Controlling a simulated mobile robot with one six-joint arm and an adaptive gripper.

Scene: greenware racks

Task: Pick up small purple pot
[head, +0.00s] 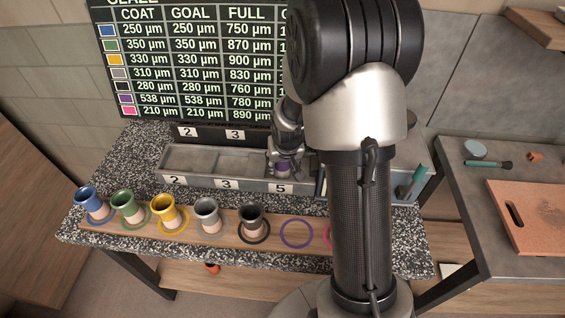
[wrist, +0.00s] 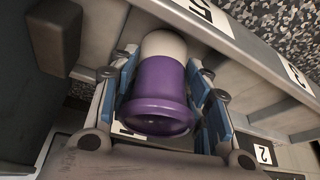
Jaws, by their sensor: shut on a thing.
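The small purple pot (wrist: 160,88) has a purple glazed body with a flared rim and a pale unglazed end. In the wrist view it sits between the blue-padded fingers of my gripper (wrist: 165,100), which are shut on it. In the head view the pot (head: 284,168) shows as a small purple patch under my gripper (head: 285,165), in the grey compartment tray (head: 200,180) near the label 5. Much of it is hidden by the gripper there. I cannot tell whether the pot touches the tray floor.
Blue (head: 90,200), green (head: 126,205), yellow (head: 164,210), grey (head: 207,212) and black (head: 251,218) pots stand on coloured rings along the front board. The purple ring (head: 297,233) is empty. A glaze chart (head: 190,60) stands behind. A side table (head: 470,200) is at right.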

